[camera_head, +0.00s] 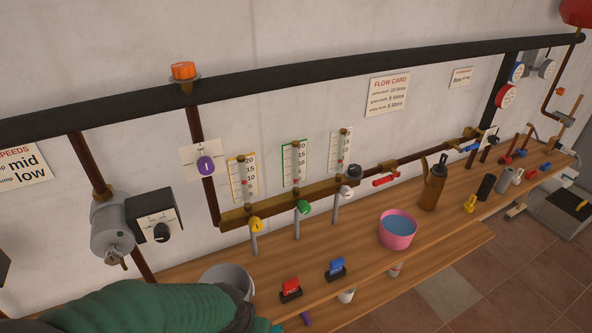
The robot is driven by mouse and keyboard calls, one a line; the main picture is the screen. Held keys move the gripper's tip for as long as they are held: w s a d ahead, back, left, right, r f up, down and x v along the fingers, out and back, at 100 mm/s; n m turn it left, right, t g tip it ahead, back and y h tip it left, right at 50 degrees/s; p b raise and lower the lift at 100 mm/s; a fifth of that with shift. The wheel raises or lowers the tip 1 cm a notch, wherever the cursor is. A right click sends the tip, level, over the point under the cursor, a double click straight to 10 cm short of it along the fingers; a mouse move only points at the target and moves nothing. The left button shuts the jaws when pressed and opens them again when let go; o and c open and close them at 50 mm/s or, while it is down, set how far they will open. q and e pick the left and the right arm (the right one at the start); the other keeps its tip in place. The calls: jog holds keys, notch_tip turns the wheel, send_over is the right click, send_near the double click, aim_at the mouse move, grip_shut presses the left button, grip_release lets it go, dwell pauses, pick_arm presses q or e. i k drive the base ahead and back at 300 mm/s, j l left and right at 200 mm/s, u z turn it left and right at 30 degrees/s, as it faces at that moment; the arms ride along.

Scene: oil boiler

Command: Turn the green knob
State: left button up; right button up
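The green knob (303,207) sits on the front of the brass manifold (270,208) on the wall, in the middle of the view. It is below a flow gauge with a green frame (294,163), and a grey pipe hangs under it. A yellow knob (256,224) is to its left and a white knob (346,192) is to its right. Nothing touches the green knob. A large green ribbed form at the bottom left looks like part of my own arm. I can make out neither my left nor my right gripper.
The wooden bench (400,250) runs below the manifold. The space before the green knob looks clear.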

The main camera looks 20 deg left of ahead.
aim_at(305, 208)
jog(key=i+j+u, duration=0.1)
jog(key=j+u, duration=0.25)
jog(key=i+j+u, duration=0.1)
jog(key=u, duration=0.3)
